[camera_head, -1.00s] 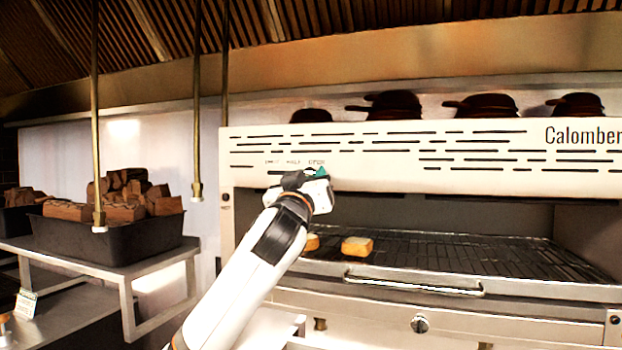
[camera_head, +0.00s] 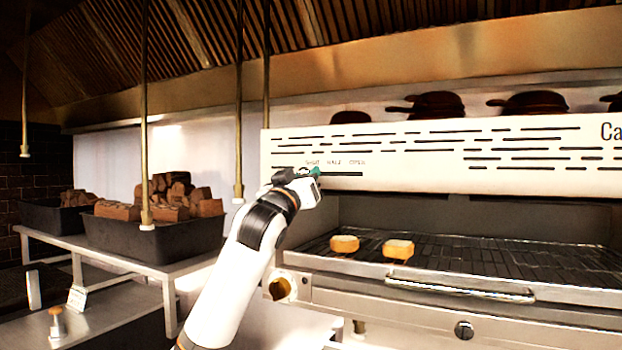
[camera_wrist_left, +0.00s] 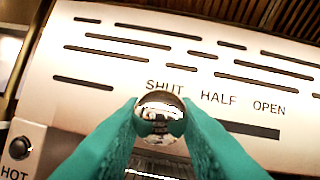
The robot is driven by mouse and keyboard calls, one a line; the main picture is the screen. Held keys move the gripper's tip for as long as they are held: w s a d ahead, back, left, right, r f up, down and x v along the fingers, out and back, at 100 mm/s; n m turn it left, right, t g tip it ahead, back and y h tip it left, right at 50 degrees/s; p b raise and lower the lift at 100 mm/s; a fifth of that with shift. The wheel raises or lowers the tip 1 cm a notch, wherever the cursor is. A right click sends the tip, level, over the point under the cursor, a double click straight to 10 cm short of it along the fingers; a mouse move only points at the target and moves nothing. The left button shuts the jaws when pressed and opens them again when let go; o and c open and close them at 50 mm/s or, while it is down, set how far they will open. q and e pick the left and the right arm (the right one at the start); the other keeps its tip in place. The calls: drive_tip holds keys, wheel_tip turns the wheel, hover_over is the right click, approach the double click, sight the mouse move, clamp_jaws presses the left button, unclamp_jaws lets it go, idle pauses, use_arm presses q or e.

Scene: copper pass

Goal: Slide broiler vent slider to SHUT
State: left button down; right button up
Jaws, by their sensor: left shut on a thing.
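The broiler vent slider is a shiny chrome ball knob (camera_wrist_left: 160,112) in the left wrist view. It sits below the SHUT label, at the left end of the dark slot (camera_wrist_left: 250,130). HALF and OPEN are printed further right. My left gripper (camera_head: 315,172) has teal fingers, which are shut on the knob from both sides. In the head view, the fingers hide most of the knob, and the bare slot (camera_head: 345,174) runs right of them under HALF and OPEN. My right gripper is not in view.
The white broiler front (camera_head: 420,160) has rows of vent slits. Two bread pieces (camera_head: 398,249) lie on the rack below. Dark pans (camera_head: 438,104) stand on top. A black bin of firewood (camera_head: 150,236) stands left on a steel table. Brass rods (camera_head: 240,100) hang nearby.

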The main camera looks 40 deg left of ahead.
use_arm(q)
drive_tip(key=c, duration=1.4)
unclamp_jaws()
drive_tip(key=shift+s+a, duration=0.1)
drive_tip(key=shift+a, duration=0.05)
drive_tip(key=shift+o, duration=1)
drive_tip(key=shift+a, duration=0.1)
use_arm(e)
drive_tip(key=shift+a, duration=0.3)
use_arm(q)
drive_tip(key=shift+s+f, duration=0.25)
drive_tip(key=b+v, duration=0.5)
drive_tip(key=v, duration=0.6)
drive_tip(key=shift+s, duration=0.2)
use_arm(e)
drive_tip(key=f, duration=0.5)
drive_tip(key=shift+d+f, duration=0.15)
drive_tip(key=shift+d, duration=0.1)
